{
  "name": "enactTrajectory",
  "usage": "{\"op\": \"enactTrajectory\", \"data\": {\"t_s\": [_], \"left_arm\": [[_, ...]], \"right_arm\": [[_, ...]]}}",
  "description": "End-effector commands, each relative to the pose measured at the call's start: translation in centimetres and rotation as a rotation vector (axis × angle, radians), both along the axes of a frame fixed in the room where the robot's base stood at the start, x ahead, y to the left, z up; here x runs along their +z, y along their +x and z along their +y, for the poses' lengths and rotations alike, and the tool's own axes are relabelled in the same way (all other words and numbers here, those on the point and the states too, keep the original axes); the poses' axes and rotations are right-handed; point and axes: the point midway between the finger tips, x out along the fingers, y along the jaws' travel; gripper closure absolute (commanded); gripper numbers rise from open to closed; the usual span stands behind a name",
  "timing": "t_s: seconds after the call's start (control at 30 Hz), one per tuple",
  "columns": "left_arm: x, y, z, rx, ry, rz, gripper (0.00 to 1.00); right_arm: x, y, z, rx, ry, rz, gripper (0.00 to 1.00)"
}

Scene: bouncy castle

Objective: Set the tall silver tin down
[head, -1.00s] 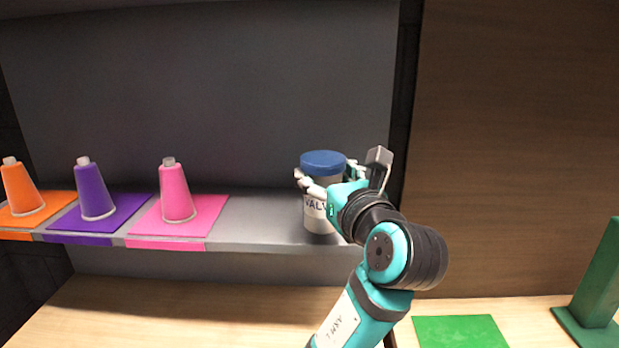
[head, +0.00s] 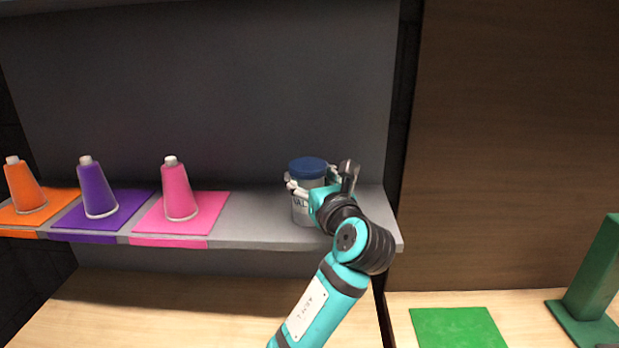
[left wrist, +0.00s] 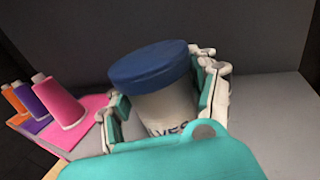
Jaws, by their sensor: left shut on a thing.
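The tall silver tin (head: 301,210) has a blue lid and a pale label with dark letters. It is upright at the right part of the grey shelf (head: 260,220). My left gripper (head: 308,187) is shut around the tin's upper body, below the lid. In the left wrist view the tin (left wrist: 168,108) sits between the two fingers. The tin's base looks at or very near the shelf surface; I cannot tell whether it touches. My arm hides part of the tin's right side. My right gripper is not in view.
Pink (head: 178,192), purple (head: 97,190) and orange (head: 25,187) cones stand on matching mats along the shelf's left. Free shelf lies between the pink mat and the tin. A green mat (head: 455,328) and a green stand (head: 592,285) are lower right.

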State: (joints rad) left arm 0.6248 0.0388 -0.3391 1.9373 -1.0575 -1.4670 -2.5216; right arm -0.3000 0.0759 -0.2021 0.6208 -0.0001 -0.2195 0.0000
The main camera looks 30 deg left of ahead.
Motion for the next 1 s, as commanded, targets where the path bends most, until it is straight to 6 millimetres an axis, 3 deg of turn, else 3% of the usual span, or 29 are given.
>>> {"op": "enactTrajectory", "data": {"t_s": [0.1, 0.13, 0.3, 0.67, 1.0], "left_arm": [[-0.1, 0.0, 0.0, 0.0, 0.001, -0.001, 0.77], [-0.2, 0.0, 0.0, 0.0, 0.0, 0.0, 0.37], [-0.2, 0.0, 0.0, 0.0, 0.0, 0.0, 0.16], [0.0, -0.2, -0.3, -0.001, -0.001, -0.001, 0.16], [-0.3, -4.6, -5.3, -0.006, -0.004, -0.003, 0.16]], "right_arm": [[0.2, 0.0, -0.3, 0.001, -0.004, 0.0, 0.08], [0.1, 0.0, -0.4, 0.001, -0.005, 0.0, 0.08], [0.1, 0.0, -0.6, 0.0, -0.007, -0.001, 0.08], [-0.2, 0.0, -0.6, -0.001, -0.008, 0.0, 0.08], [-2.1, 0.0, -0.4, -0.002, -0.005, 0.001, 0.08]]}}
